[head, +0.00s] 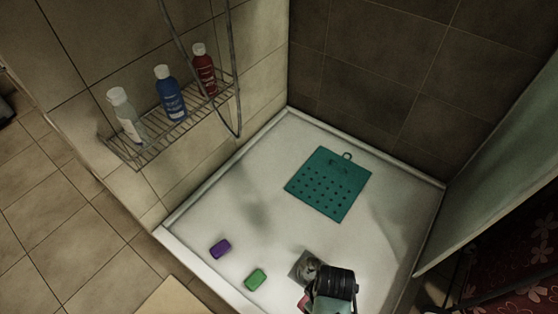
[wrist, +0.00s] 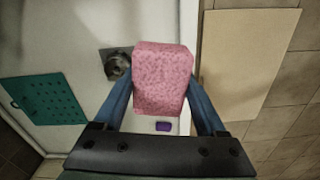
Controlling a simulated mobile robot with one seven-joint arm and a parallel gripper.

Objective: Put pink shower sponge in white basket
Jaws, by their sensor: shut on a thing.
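The pink shower sponge (wrist: 163,72) is a speckled block between the two blue fingers of my gripper (wrist: 160,88) in the wrist view. My gripper is shut on it and holds it over the white shower tray. In the head view, a small pink edge (head: 303,302) of the sponge shows beside my gripper at the bottom, right of centre; the rest is hidden by the gripper or cut off by the frame. No white basket shows in either view.
The shower tray (head: 225,195) holds a teal perforated mat (head: 328,184), purple soap (head: 220,249), green soap (head: 256,279) and a drain (wrist: 117,65). A wire shelf (head: 140,155) with several bottles hangs on the left wall. A beige mat (wrist: 248,60) lies outside the tray. A curtain (head: 500,170) hangs right.

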